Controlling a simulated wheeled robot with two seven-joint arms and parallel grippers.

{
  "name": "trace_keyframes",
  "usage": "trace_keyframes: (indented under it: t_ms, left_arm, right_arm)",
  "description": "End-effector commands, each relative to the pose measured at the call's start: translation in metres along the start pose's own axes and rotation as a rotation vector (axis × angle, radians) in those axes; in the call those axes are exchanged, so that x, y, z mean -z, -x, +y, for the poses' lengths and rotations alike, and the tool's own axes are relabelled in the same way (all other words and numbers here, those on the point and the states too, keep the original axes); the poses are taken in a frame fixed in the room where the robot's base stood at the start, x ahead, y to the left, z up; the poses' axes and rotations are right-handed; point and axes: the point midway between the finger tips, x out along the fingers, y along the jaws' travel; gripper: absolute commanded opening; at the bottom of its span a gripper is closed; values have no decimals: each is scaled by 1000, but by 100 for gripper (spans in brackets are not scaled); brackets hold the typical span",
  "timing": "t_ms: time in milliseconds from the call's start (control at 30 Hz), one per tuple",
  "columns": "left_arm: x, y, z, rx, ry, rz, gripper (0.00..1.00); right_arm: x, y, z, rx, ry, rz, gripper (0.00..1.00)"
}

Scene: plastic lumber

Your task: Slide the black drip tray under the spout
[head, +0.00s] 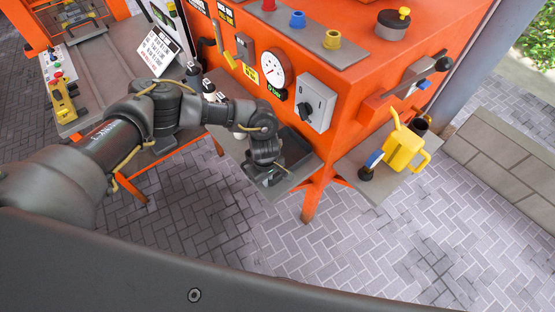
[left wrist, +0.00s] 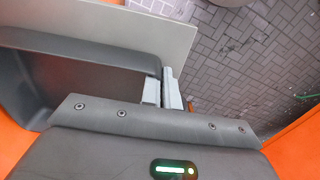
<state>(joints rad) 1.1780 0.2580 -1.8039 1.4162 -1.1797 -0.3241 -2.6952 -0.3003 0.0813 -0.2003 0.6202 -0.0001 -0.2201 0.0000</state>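The black drip tray (head: 294,147) sits on a grey shelf (head: 229,146) low on the front of the orange machine, partly hidden by my left arm. In the left wrist view the tray (left wrist: 85,72) fills the left side, with its open hollow toward me. My left gripper (left wrist: 162,91) has its two pale fingers close together, one on each side of the tray's wall near a corner. In the head view the left gripper (head: 266,177) points down at the tray's near side. I cannot make out the spout. My right gripper is not in view.
A gauge (head: 272,69) and a grey knob box (head: 315,101) are on the machine front above the tray. A yellow watering can (head: 404,151) stands on a side shelf at right. A bench (head: 105,62) is at left. Brick paving below is clear.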

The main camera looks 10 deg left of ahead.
Motion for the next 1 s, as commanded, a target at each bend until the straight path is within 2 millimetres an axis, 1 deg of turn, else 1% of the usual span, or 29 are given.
trace_keyframes:
  t_ms: [567,1000]
  left_arm:
    - [0,3,1,-2,0,1,0]
    - [0,28,1,-3,0,1,0]
  right_arm:
    - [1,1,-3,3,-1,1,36]
    - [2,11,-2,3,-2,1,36]
